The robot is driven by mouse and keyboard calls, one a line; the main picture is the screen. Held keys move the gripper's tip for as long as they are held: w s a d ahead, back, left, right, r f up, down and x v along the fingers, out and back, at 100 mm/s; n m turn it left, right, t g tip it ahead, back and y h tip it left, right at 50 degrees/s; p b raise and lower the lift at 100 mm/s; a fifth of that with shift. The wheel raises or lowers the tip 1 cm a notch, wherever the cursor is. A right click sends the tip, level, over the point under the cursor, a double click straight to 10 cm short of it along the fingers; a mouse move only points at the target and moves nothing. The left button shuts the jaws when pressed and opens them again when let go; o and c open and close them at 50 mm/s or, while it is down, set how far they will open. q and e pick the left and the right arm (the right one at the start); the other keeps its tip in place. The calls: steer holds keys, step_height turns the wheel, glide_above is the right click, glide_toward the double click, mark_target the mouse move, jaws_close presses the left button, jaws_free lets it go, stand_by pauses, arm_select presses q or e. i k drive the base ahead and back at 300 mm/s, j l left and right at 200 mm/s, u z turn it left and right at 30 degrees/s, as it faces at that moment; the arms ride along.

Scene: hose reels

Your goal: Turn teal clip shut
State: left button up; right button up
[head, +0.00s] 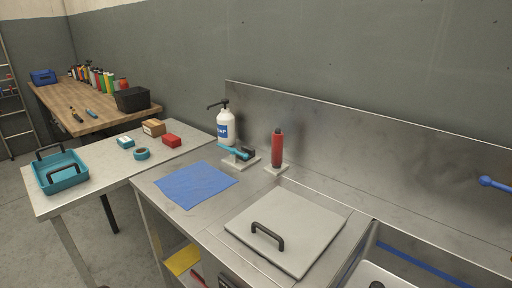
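The teal clip (236,152) sits on a small pale base plate on the steel counter, near the back splash panel. It is a teal bar lying at a slight slant, with a dark part at its right end. From this distance I cannot tell how far the clip is turned. Neither of my grippers shows in the head view.
A white pump bottle (225,128) stands behind the clip, and a red cylinder (277,148) stands upright to its right. A blue cloth (196,185) lies in front. A grey lid with a dark handle (286,229) covers the counter's middle. A teal tray (62,177) is on the left table.

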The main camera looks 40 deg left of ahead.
mark_target(233, 151)
steer(key=u, duration=1.55)
